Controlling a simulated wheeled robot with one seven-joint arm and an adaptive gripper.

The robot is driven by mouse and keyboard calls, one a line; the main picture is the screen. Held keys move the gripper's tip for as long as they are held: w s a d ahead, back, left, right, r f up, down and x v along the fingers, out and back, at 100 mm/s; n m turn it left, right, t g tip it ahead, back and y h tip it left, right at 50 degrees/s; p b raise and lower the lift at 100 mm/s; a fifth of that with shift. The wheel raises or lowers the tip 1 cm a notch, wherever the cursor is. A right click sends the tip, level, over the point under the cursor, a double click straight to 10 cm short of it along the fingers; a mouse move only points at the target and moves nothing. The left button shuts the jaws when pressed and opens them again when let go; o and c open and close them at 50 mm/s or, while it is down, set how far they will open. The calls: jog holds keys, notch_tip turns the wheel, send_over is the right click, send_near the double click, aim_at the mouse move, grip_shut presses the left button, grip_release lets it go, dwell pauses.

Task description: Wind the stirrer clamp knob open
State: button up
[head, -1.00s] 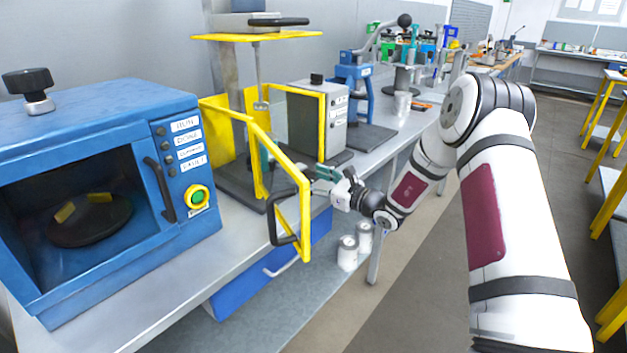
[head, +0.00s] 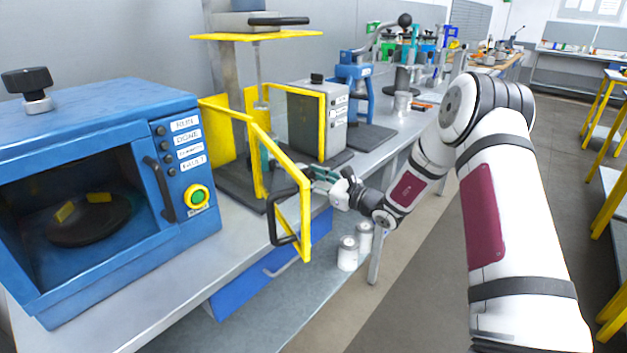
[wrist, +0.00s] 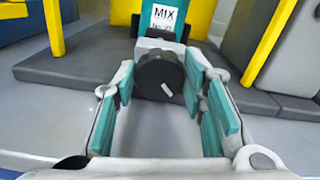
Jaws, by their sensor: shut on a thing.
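The clamp knob (wrist: 160,78) is round and black with a white mark on its face, low on the right, in the wrist view. It sits on the front of a teal body below a white MIX label (wrist: 164,17). My gripper (wrist: 160,82) has its teal-padded fingers on either side of the knob, shut on it. In the head view my gripper (head: 318,175) reaches in beside the open yellow door frame (head: 306,215); the knob is hidden there. The stirrer's yellow top plate (head: 257,36) stands above on a grey column.
The yellow door frame with its black handle (head: 283,218) juts out over the bench front, close to my gripper. A blue oven-like machine (head: 100,190) stands at left. A grey box machine (head: 318,115) stands behind the gripper. White cans (head: 347,253) sit on the lower shelf.

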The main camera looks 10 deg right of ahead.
jog(key=n+b, duration=0.2)
jog(key=n, duration=0.3)
jog(key=shift+a+f+n+b, duration=0.1)
jog(key=shift+f+n+b, duration=0.05)
jog(key=shift+n+b, duration=0.2)
jog(key=n+b, duration=0.4)
jog(key=n, duration=0.2)
jog(key=shift+s+b, duration=0.1)
jog(key=shift+b, duration=0.2)
jog(key=o, duration=1.2)
jog(key=shift+f, duration=0.1)
jog(key=shift+c, duration=0.2)
jog(key=shift+s, duration=0.1)
